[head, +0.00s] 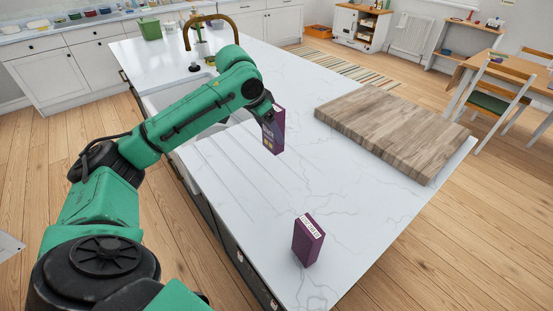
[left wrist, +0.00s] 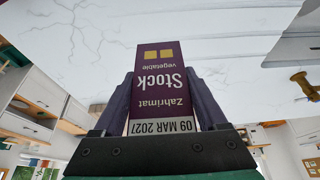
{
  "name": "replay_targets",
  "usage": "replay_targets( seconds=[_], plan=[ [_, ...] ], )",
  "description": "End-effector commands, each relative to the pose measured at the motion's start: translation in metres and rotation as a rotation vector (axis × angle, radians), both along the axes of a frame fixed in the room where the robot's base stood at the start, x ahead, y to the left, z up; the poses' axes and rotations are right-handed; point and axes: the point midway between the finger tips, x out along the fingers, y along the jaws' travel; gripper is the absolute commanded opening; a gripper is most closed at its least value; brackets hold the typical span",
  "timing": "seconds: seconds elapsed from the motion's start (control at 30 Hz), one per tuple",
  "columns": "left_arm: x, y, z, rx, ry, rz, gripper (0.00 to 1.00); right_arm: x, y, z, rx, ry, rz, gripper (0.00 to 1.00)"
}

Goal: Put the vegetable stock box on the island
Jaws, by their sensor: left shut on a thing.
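A purple vegetable stock box (head: 273,131) is held by my left gripper (head: 270,112) above the white marble island (head: 255,190). In the left wrist view the box (left wrist: 160,75) reads "Zahrimat vegetable Stock" upside down, between the two fingers of my left gripper (left wrist: 160,105). The fingers are shut on it. From the head view I cannot tell exactly how far its lower end is from the island top. My right gripper is not in view.
A second purple box (head: 308,240) stands on the island's near part. A thick wooden board (head: 392,140) lies at the right. A sink (head: 180,98) and brass tap (head: 207,20) are at the left, with a green container (head: 150,28) behind. The marble between is clear.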

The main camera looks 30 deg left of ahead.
Motion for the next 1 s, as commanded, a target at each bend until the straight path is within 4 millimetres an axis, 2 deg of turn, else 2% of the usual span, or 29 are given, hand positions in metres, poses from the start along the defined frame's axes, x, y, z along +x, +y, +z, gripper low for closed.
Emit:
replay_targets(
  seconds=[0.1, 0.2, 0.37, 0.5, 0.77, 0.8, 0.87, 1.0],
  plan=[
    [-0.001, 0.000, -0.035, 0.000, 0.005, 0.001, 0.09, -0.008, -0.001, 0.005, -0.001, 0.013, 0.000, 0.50],
    [0.000, 0.000, -0.058, 0.000, 0.002, 0.000, 0.09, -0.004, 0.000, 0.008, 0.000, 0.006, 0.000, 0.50],
    [0.000, 0.000, -0.082, -0.001, 0.001, 0.001, 0.09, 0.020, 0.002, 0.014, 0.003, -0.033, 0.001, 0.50],
    [0.001, 0.000, -0.108, -0.001, 0.001, 0.000, 0.09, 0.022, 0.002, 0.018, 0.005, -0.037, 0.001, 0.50],
    [0.002, 0.000, -0.112, 0.000, -0.002, -0.001, 0.09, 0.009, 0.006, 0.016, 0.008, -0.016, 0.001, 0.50],
    [0.001, 0.000, -0.113, -0.001, -0.001, -0.001, 0.79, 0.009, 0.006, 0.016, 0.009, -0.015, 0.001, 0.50],
    [0.001, 0.000, -0.113, 0.000, -0.001, -0.001, 1.00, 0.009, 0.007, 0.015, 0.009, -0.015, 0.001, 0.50],
    [0.001, 0.000, -0.113, 0.000, -0.001, -0.001, 1.00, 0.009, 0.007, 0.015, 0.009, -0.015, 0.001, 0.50]
  ],
)
